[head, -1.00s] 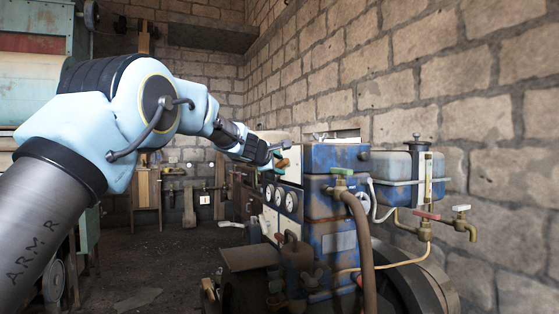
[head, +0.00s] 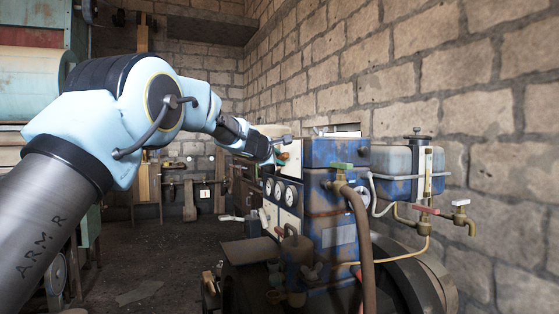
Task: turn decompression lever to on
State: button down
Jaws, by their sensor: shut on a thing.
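The blue engine (head: 336,205) stands right of centre, with a pale gauge panel on its left face. My gripper (head: 276,154) is at the top of that panel, at the engine's upper left. A small orange-red part (head: 283,157), perhaps the decompression lever, shows right at my fingertips. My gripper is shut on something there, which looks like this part. The fingers are small and partly hidden, so the exact grip and the lever's on or off position cannot be told.
Round gauges (head: 279,190) sit below my gripper. A green-handled valve (head: 342,166) with a brown hose is at the engine's front. Floor at left is open.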

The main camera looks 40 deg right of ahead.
jog(key=shift+f+b, duration=0.15)
jog(key=shift+b, duration=0.2)
jog(key=b, duration=0.2)
jog(key=shift+f+b, duration=0.25)
jog(key=shift+b, duration=0.05)
jog(key=shift+m+t+h+b, duration=0.3)
jog(key=shift+h+b, duration=0.1)
jog(key=shift+b, duration=0.85)
jog(key=m+h+b, duration=0.1)
jog(key=b, duration=0.6)
jog(key=shift+t, duration=0.3)
jog(key=m+b, duration=0.1)
jog(key=b, duration=0.2)
jog(key=shift+r+t+h, duration=0.3)
jog(key=shift+r, duration=0.15)
jog(key=c, duration=0.7)
grip_release()
